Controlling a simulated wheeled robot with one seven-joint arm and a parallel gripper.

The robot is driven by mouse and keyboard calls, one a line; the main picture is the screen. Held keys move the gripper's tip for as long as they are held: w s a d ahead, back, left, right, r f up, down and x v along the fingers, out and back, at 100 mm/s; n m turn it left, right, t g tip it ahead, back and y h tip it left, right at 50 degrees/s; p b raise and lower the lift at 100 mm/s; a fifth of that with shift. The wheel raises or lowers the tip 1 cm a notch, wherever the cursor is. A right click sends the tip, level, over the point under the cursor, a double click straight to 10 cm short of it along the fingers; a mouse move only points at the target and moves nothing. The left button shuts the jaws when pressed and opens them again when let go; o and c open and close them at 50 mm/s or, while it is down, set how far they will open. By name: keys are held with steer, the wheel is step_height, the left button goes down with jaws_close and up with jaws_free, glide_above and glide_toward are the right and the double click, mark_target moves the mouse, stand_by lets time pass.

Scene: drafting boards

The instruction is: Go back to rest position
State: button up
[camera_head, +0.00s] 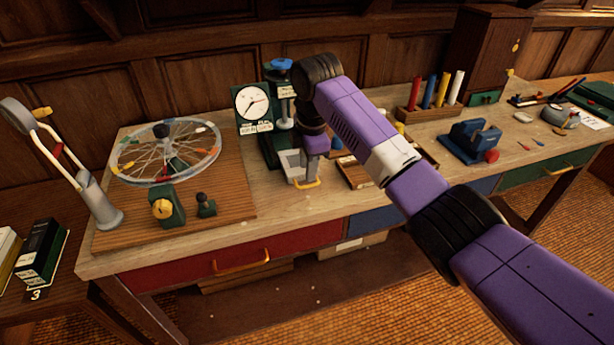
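My purple and black arm reaches in from the lower right, rises over the bench and bends down at the wrist. My gripper (311,164) points down near the bench's front, in front of a dark green dial gauge stand (252,104). Its fingers are small and dark against a light grey plate (292,163) on the stand's base, so I cannot tell whether they are open or shut. I see nothing clearly held. The arm hides part of the bench behind it.
A spoked wheel (165,152) lies on a wooden board (225,205) at left, beside a lamp-like grey stand (96,200). A rack with coloured tubes (428,112) and a blue fixture (473,141) stand at right. The red drawer (230,258) is shut.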

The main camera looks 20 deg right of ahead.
steer(key=shift+s+r, duration=0.2)
steer(key=shift+r, duration=0.85)
